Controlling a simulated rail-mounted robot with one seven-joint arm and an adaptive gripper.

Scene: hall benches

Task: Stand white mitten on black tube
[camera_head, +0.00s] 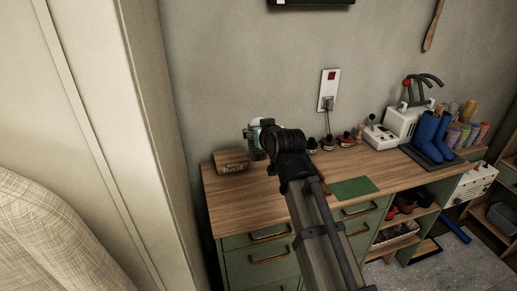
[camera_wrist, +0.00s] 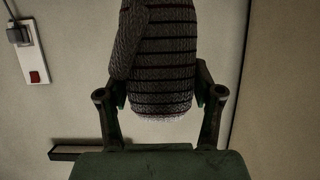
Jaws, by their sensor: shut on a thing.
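In the wrist view a knitted mitten (camera_wrist: 165,60), shaded grey with dark stripes, is between the two fingers of my gripper (camera_wrist: 160,98). Its thumb is on the left, and its upper end is cut off by the frame. In the head view my gripper (camera_head: 258,137) is shut on the mitten (camera_head: 248,135), above the left part of the bench. Dark curved tubes (camera_head: 428,79) rise from a white machine at the bench's right end, apart from the mitten. I cannot tell which is the black tube; a red tip shows near them.
A wooden box (camera_head: 231,160) stands at the bench's left end. A green mat (camera_head: 353,188) lies near the front edge. Small jars (camera_head: 328,143) and a white device (camera_head: 379,136) line the back. Blue boots (camera_head: 430,137) stand on a dark tray before the machine. A wall socket (camera_head: 329,90) is behind.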

